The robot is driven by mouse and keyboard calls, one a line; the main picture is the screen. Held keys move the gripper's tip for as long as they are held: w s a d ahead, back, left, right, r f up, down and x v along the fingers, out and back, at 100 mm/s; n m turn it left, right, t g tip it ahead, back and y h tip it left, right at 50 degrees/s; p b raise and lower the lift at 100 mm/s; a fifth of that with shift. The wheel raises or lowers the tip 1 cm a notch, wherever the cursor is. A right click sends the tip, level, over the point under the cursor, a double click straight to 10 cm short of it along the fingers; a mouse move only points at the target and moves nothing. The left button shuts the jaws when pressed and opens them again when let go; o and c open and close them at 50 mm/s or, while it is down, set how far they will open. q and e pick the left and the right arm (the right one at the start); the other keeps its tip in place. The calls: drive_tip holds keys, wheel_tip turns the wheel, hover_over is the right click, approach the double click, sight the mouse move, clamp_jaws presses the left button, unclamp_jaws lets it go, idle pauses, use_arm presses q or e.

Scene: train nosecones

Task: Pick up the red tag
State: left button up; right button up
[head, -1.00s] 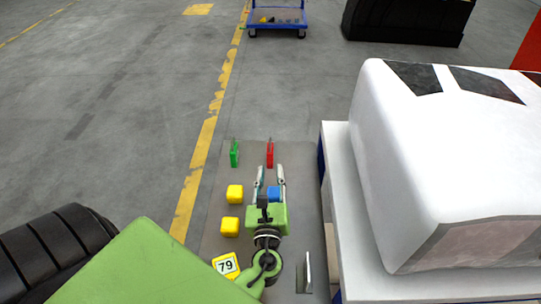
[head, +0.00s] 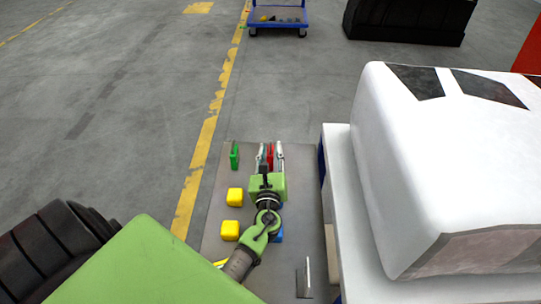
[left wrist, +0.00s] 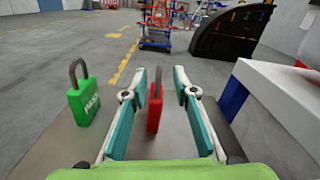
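The red tag (head: 270,155) stands upright near the far end of the grey table, in the head view. In the left wrist view the red tag (left wrist: 154,110) looks like a padlock with a thin shackle. My left gripper (head: 271,150) is open, with one finger on each side of the red tag. In the left wrist view the left gripper (left wrist: 166,88) shows gaps between both fingers and the tag, wider on the right. My right gripper is not in view.
A green padlock tag (head: 235,155) stands left of the gripper. Two yellow cubes (head: 234,197) lie on the grey table (head: 215,215) nearer me. A blue cube (head: 280,235) is mostly hidden by my arm. The white nosecone (head: 450,160) stands close on the right.

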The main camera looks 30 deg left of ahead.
use_arm(q)
drive_tip(key=x, duration=0.3)
drive_tip(key=shift+w+a, duration=0.15)
drive_tip(key=shift+a, duration=0.15)
drive_tip(key=shift+r, duration=0.1)
clamp_jaws()
